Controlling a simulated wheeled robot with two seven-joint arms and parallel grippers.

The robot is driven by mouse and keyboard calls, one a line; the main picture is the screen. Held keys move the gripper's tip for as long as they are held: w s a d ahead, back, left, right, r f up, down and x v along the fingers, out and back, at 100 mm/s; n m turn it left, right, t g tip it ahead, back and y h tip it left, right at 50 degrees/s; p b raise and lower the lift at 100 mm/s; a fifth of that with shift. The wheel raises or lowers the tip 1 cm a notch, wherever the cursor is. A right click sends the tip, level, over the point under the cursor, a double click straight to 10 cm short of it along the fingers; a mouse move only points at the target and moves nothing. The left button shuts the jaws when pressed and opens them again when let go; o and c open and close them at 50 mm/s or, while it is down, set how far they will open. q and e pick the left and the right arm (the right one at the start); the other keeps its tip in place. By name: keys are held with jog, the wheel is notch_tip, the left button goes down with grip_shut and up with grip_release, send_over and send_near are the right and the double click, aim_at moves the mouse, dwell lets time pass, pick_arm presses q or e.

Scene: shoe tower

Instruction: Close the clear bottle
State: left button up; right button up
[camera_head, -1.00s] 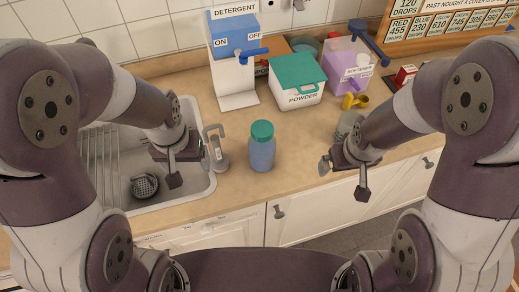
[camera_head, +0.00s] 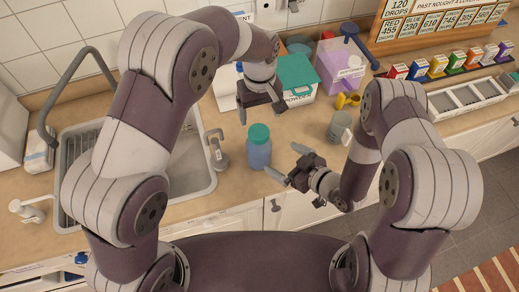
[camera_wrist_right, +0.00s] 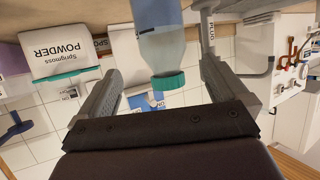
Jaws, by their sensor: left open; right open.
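The clear bottle (camera_head: 259,155), with bluish contents, stands upright on the counter near its front edge. A teal cap (camera_head: 259,134) sits on its top; I cannot tell how tightly. In the right wrist view the bottle (camera_wrist_right: 161,45) appears upside down, between the fingers. My right gripper (camera_head: 284,162) is open and empty, just right of the bottle and pointing towards it; it also shows in the right wrist view (camera_wrist_right: 160,70). My left gripper (camera_head: 262,113) is open and empty, pointing down above and behind the bottle in the head view.
The white powder box (camera_head: 297,78) with a teal lid stands behind, partly hidden by my left gripper. A grey tap-like fixture (camera_head: 216,150) is close left of the bottle, beside the sink (camera_head: 190,172). A grey-green cup (camera_head: 339,127) stands to the right.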

aim_at(259, 145)
pick_arm(q)
jog(key=shift+s+a, duration=0.1)
jog(key=shift+a, duration=0.05)
pick_arm(e)
jog(key=x, duration=1.1)
jog(key=shift+a+f, duration=0.1)
jog(key=shift+a, duration=0.2)
jog(key=c, duration=1.4)
pick_arm(q)
jog(key=shift+n, duration=0.3)
pick_arm(e)
jog(key=c, duration=0.4)
pick_arm(q)
jog(key=n, duration=0.4)
pick_arm(e)
jog(key=shift+c, duration=0.2)
pick_arm(q)
jog(key=shift+f, duration=3.95)
